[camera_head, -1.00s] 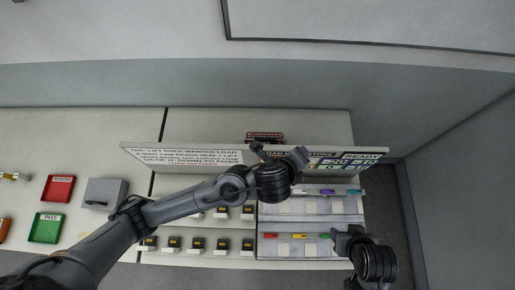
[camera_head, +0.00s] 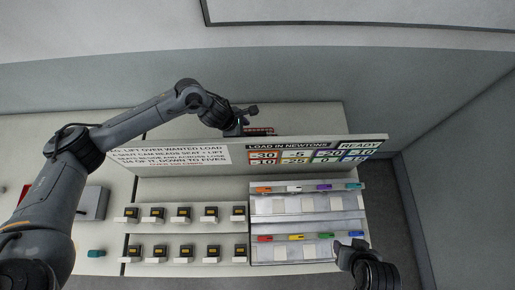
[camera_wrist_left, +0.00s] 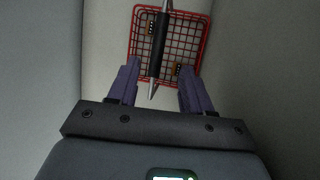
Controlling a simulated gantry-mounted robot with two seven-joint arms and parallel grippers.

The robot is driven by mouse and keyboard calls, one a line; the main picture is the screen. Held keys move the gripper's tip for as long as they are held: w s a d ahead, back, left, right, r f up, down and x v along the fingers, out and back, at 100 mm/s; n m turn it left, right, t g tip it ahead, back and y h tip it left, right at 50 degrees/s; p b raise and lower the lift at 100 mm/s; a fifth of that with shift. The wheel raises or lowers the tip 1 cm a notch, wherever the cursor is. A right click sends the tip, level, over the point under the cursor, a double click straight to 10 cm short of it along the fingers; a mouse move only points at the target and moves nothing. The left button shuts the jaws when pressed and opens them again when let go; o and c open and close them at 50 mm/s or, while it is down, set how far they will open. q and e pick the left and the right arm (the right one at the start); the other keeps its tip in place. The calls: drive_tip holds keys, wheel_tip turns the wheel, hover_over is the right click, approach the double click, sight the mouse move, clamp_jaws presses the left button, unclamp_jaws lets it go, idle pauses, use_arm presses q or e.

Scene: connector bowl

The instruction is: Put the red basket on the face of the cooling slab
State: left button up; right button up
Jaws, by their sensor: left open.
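The red basket (camera_head: 262,131) is on the pale surface behind the sign panel, partly hidden by the panel and my left gripper. In the left wrist view the basket (camera_wrist_left: 138,42) is a red wire grid with a dark bar with metal ends across it. My left gripper (camera_head: 241,122) is over it. In the wrist view its fingers (camera_wrist_left: 161,66) are apart, one on each side of the bar, and hold nothing. My right gripper (camera_head: 350,252) is at the lower right, away from the basket; its jaws are unclear. I cannot tell which surface is the cooling slab.
The sign panel (camera_head: 195,156) stands upright in front of the basket. Before it are rows of small black-and-yellow blocks (camera_head: 157,212) and a tray rack (camera_head: 307,228) with coloured pieces. A grey box (camera_head: 93,203) is at left, partly behind my arm.

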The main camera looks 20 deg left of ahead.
sight(253, 134)
use_arm(q)
drive_tip(key=x, duration=0.4)
drive_tip(key=shift+d+f+p, duration=0.1)
drive_tip(key=shift+f+p, duration=0.2)
drive_tip(key=shift+w+d+f+p, duration=0.2)
drive_tip(key=shift+w+f+p, duration=0.15)
drive_tip(key=shift+f, duration=0.25)
drive_tip(key=shift+p+x, duration=0.4)
drive_tip(key=shift+x, duration=1.6)
drive_tip(key=shift+w, duration=0.15)
drive_tip(key=shift+r, duration=0.1)
clamp_jaws()
